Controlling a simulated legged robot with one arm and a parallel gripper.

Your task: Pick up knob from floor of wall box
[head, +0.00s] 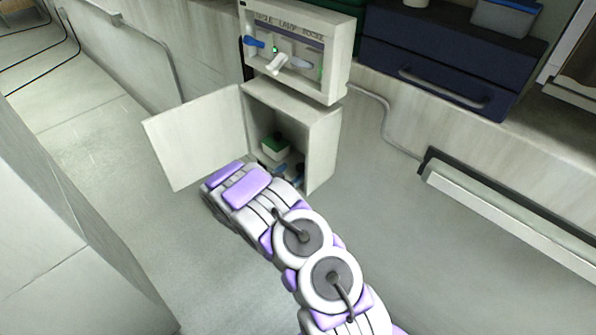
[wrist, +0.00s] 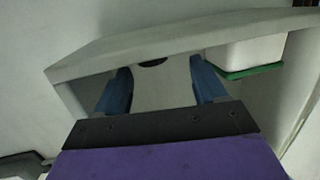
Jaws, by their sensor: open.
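The wall box (head: 322,135) is a pale cabinet with its door (head: 200,135) swung open to the left. My gripper (head: 288,171) reaches into its opening, partly hidden by my arm in the head view. In the wrist view my gripper (wrist: 162,78) shows two blue fingers spread apart, with nothing held between them. A small dark rounded shape (wrist: 152,62) shows between the fingertips, partly cut off by the pale box edge (wrist: 110,60). It may be the knob, but too little shows to be sure. No knob can be made out in the head view.
A panel with levers (head: 297,50) sits above. Dark blue drawers (head: 440,60) stand to the right. The floor around is clear.

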